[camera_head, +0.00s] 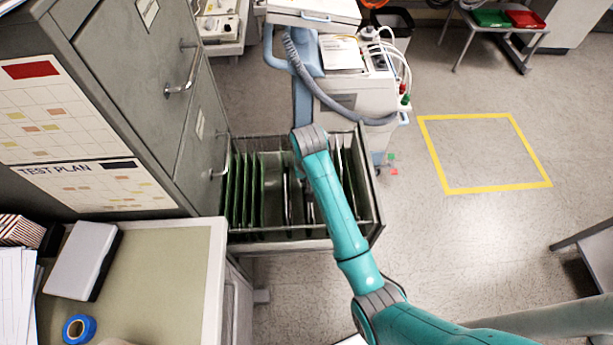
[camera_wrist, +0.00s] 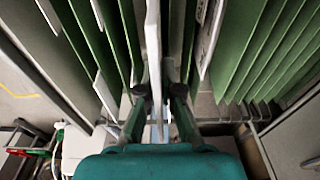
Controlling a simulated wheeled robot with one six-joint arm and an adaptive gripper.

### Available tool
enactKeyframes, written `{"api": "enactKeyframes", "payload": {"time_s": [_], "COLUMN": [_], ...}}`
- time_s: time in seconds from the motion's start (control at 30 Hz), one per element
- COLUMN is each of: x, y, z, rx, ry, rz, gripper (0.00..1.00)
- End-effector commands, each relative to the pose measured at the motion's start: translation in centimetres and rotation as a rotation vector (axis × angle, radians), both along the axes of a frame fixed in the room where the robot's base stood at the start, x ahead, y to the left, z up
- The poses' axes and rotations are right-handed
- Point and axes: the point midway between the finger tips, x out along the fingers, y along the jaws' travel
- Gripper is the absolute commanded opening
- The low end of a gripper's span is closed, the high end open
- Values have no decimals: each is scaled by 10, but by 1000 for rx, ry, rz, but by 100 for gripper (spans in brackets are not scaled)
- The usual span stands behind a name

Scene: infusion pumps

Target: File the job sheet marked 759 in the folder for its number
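My gripper (camera_wrist: 160,91) points down among the folders in the wrist view; its fingers stand a little apart. A white sheet or card (camera_wrist: 153,45), seen almost edge-on, stands between the fingers, nearer the left one, with a narrow gap on its right. No number can be read on it. Green hanging folders (camera_wrist: 250,55) stand on both sides, some with white papers (camera_wrist: 207,38) in them. In the head view, the green folders (camera_head: 243,190) fill an open drawer (camera_head: 275,238); my arm reaches over it and hides the gripper.
A grey filing cabinet (camera_head: 135,75) stands left of the drawer, with a test plan sheet (camera_head: 95,185) on its side. A counter (camera_head: 165,275) with blue tape (camera_head: 79,328) is in front. A wheeled medical machine (camera_head: 350,85) stands just behind the drawer.

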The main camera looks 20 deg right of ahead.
Motion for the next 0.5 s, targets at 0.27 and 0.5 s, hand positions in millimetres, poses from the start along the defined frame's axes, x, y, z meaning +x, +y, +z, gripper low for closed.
{"api": "enactKeyframes", "payload": {"time_s": [0.27,0.5], "x": [-3,-6], "y": [-2,-3], "z": [-17,-32], "rx": [0,0], "ry": [0,1], "rz": [0,0], "gripper": [0,0]}}
